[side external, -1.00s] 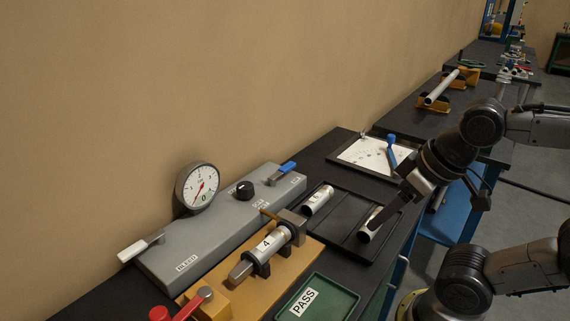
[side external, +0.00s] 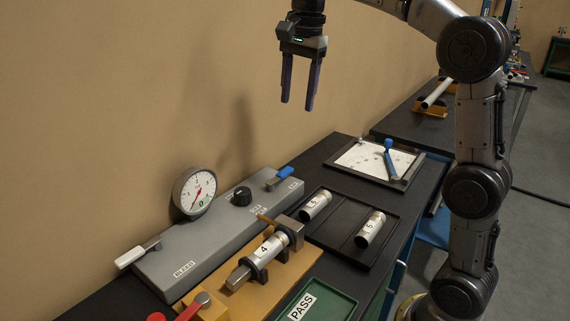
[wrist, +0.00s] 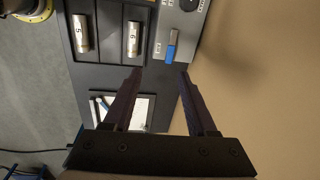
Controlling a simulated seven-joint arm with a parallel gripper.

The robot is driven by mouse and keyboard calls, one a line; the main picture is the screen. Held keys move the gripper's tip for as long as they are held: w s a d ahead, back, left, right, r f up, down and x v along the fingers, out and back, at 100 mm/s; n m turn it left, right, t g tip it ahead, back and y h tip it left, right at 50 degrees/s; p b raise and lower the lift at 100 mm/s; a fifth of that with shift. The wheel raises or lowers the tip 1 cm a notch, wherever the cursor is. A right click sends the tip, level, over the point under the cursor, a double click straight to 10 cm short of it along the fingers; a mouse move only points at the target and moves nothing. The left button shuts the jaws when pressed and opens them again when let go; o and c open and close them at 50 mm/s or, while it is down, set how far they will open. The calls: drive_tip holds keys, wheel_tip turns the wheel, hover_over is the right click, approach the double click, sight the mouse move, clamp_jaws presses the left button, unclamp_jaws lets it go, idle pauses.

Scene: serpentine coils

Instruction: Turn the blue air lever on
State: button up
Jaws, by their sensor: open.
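The blue air lever (side external: 279,178) sits at the far right end of the grey panel (side external: 200,248). In the wrist view the blue lever (wrist: 171,50) shows at the panel's edge, just beyond my fingertips. My gripper (side external: 297,106) is open and empty, high above the bench near the wall, well above the lever. Its two fingers also show in the wrist view (wrist: 160,70), pointing down toward the bench.
A gauge (side external: 194,191), a black knob (side external: 242,196) and a white bleed lever (side external: 138,252) are on the panel. A clamp fixture (side external: 215,312) holds tube 4 (side external: 265,252). A black tray (side external: 343,227) holds two tubes. A white board (side external: 370,160) lies behind. Air around my gripper is clear.

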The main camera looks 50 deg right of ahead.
drive_tip(key=g, duration=0.1)
hover_over(285, 170)
wheel_tip(285, 170, down, 6)
drive_tip(key=shift+m, duration=0.4)
wheel_tip(285, 170, down, 14)
drive_tip(key=shift+f, duration=0.25)
clamp_jaws()
drive_tip(key=shift+r, duration=0.1)
idle(0.8)
